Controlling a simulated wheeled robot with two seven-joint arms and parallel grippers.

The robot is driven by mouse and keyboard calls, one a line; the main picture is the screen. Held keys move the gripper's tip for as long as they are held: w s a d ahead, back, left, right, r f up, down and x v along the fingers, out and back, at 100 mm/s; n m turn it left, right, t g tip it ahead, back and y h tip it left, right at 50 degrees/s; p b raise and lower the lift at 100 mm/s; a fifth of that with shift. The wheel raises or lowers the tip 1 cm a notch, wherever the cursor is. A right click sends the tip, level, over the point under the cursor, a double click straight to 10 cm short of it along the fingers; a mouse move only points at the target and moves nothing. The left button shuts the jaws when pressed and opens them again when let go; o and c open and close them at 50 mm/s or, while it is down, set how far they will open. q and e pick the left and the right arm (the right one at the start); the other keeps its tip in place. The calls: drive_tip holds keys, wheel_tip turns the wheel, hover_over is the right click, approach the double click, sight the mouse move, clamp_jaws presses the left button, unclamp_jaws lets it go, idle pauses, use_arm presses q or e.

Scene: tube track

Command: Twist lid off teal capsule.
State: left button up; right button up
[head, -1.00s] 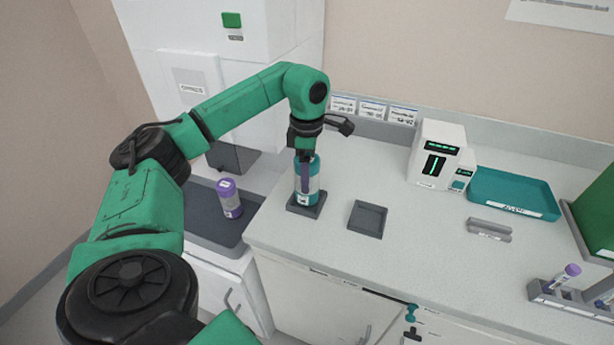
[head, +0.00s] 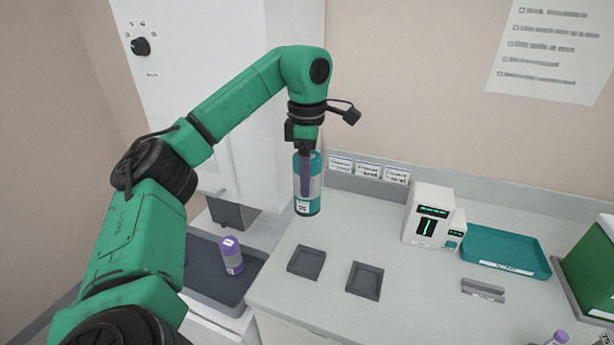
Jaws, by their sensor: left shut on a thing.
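The teal capsule (head: 315,187), with a teal top, a pale label band and a teal base, hangs upright in the air above the counter. My left gripper (head: 306,178) comes down from above and is shut on it, with a dark purplish finger along its near side. The gripper partly covers the capsule's top, so I cannot tell how the lid sits. My right gripper is not in view.
Two empty grey square holders (head: 307,262) (head: 365,281) sit on the counter (head: 430,300). A white device (head: 428,215), a teal tray (head: 507,251) and a small grey rack (head: 483,290) are at right.

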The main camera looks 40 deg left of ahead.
use_arm(q)
wheel_tip(320, 180, down, 17)
drive_tip(key=m+b, duration=0.3)
drive_tip(key=m, duration=1.5)
drive_tip(key=shift+f, duration=0.15)
drive_tip(key=shift+f, duration=0.1)
idle(0.4)
drive_tip(key=shift+f+b, duration=0.4)
drive_tip(key=shift+f, duration=0.15)
